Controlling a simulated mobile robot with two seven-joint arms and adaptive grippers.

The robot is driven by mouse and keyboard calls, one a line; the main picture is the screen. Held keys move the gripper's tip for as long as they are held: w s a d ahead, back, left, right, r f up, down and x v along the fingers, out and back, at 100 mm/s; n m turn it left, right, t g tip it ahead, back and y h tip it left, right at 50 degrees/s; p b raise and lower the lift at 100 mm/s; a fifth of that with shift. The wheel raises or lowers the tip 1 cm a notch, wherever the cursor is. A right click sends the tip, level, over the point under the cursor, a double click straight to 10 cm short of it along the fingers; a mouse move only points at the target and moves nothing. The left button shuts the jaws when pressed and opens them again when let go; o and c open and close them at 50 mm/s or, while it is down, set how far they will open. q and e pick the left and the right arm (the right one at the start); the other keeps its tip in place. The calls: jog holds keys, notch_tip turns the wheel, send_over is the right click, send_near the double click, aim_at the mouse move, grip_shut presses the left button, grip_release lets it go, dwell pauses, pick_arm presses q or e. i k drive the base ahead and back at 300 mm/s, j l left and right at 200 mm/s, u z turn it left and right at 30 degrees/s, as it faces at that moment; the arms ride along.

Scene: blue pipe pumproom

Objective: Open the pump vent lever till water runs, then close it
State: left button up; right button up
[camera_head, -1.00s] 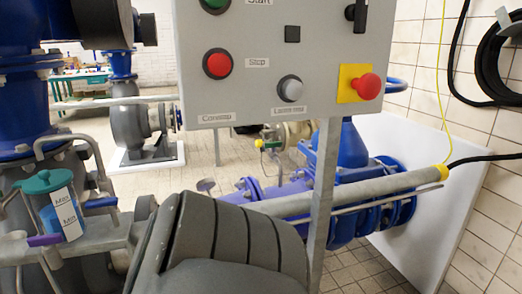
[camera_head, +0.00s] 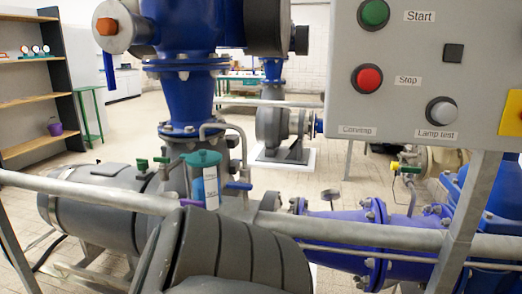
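A grey pump (camera_head: 95,215) with blue pipework lies at left centre behind a rail. Several small levers show, and I cannot tell which is the vent lever. Two small green handles (camera_head: 142,164) stand on top of the pump. A blue lever (camera_head: 238,186) and a purple lever (camera_head: 191,202) sit beside a clear cup with a teal lid (camera_head: 203,158). A blue lever (camera_head: 108,70) hangs from an orange-ended valve at upper left. No running water is visible. Neither gripper is in view; a grey ribbed part, apparently of my arm, fills the bottom centre and hides what is behind it.
A grey control box (camera_head: 400,100) with Start, Stop and Lamp test buttons hangs close at upper right on a post. A grey rail (camera_head: 90,190) crosses in front of the pump. Wooden shelves (camera_head: 40,85) stand at far left.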

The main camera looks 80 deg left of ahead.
aim_at(162, 161)
jog(key=u, duration=1.85)
